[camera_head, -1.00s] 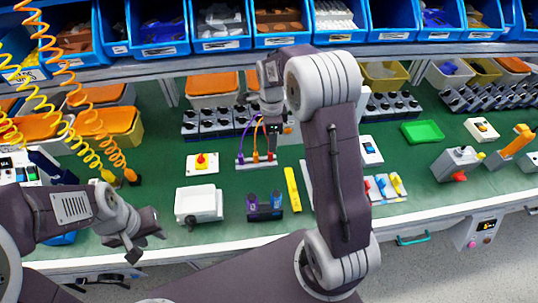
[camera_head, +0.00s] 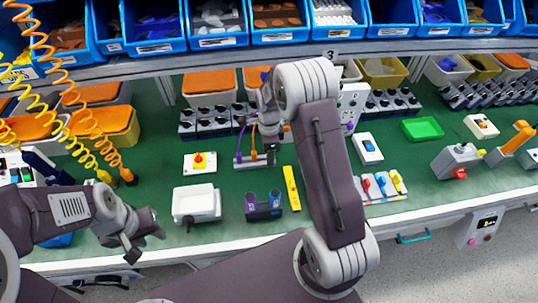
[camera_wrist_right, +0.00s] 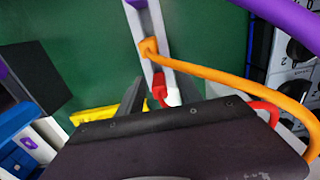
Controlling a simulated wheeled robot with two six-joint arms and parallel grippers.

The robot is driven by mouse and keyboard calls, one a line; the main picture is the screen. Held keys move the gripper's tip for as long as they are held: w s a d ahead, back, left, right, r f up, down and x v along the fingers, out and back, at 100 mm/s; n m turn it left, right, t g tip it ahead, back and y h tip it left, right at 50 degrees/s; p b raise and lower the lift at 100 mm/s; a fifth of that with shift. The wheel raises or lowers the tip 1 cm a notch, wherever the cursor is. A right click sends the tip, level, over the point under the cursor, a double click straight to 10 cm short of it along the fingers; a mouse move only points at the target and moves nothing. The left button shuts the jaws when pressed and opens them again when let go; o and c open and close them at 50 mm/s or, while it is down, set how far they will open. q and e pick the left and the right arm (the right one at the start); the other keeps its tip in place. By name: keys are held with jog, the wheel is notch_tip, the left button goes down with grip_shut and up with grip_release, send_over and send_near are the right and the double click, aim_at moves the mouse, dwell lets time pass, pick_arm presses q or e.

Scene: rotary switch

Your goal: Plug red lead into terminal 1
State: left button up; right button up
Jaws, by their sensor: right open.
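The grey terminal strip (camera_head: 245,166) stands on the green bench, with a purple lead (camera_head: 241,138) and an orange lead (camera_head: 254,138) rising from it. In the right wrist view the orange plug (camera_wrist_right: 148,47) sits on the strip (camera_wrist_right: 143,22). A red plug (camera_wrist_right: 158,86) is at the strip's near end, beside a white part. The red lead (camera_wrist_right: 264,108) curves off right, partly hidden by my gripper. My right gripper (camera_head: 271,157) is open at that end, its fingers (camera_wrist_right: 160,97) on either side of the red plug. My left gripper (camera_head: 143,240) is open and empty near the front edge.
Dark-knobbed units (camera_head: 208,120) stand behind.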

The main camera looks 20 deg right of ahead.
grip_shut()
notch_tip(320, 180, up, 10)
jog(key=shift+f+p, duration=0.1)
jog(key=shift+p, duration=0.4)
jog(key=shift+w, duration=0.1)
